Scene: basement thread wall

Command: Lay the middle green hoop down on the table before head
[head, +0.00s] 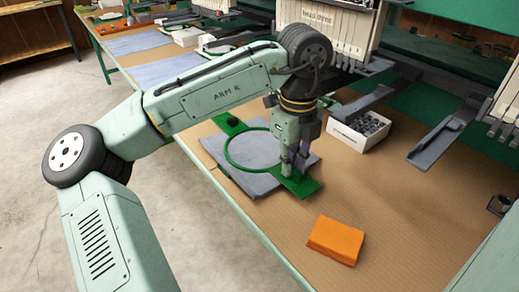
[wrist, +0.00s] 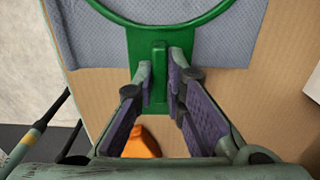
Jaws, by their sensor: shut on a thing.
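The green hoop (head: 226,155) holds a grey-blue cloth (head: 255,149) and lies level at the table (head: 385,210), close to its front edge. Whether it rests fully on the table top or sits slightly above it, I cannot tell. My gripper (head: 299,170) points down at the hoop's right-hand green bracket. In the wrist view my gripper (wrist: 155,95) has its purple-padded fingers on both sides of the hoop's green tab (wrist: 157,75), shut on it. The ring (wrist: 190,28) and cloth (wrist: 245,40) extend beyond the fingertips. The far bracket shows partly in the head view.
An orange block (head: 336,240) lies just right of the hoop; it also shows in the wrist view (wrist: 142,143). A white box of small grey parts (head: 358,131) stands behind. Dark machine arms (head: 450,130) overhang the table's back. Other cloths (head: 165,68) lie farther left.

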